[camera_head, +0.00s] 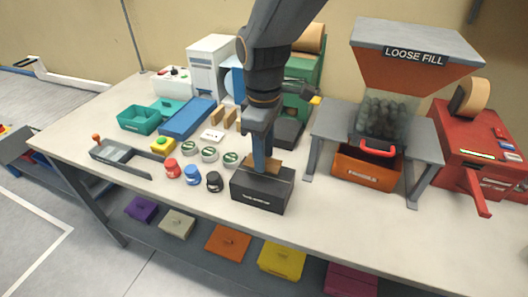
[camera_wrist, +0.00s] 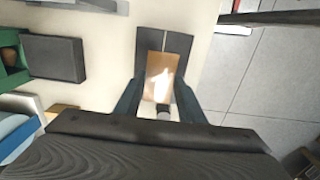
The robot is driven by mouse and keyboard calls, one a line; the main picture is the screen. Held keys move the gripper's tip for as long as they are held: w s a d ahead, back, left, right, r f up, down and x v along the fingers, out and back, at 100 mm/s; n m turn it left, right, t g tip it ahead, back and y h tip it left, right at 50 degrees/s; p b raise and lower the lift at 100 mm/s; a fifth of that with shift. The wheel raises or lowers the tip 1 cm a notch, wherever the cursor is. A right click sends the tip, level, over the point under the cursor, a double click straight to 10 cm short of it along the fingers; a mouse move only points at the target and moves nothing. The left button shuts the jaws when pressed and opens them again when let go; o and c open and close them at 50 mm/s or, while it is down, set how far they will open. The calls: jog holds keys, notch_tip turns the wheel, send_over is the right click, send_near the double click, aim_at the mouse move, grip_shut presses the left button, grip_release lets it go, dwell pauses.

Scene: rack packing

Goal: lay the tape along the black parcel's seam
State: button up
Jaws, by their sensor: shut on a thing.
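The black parcel (camera_head: 262,194) stands on the workbench, below my arm. In the wrist view its dark top (camera_wrist: 150,41) shows a thin light seam line running away from a tan piece. My gripper (camera_head: 262,160) is over the parcel's top and shut on this tan piece of tape (camera_wrist: 155,62), which has a bright glare on it. The tape (camera_head: 275,161) lies over the parcel's top, in line with the seam in the wrist view. I cannot tell whether it touches the parcel. The fingers hide part of the tape and the seam.
Red, blue and black small pots (camera_head: 192,175) and several green-topped tins stand left of the parcel. The loose fill hopper (camera_head: 412,55) stands on a grey stand, with an orange crate (camera_head: 366,172) below. A red machine (camera_head: 480,150) is at far right. The front right bench is clear.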

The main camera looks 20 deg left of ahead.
jog(key=shift+f+b, duration=0.9)
jog(key=shift+f, duration=1.3)
dwell(0.7)
jog(key=o, duration=1.1)
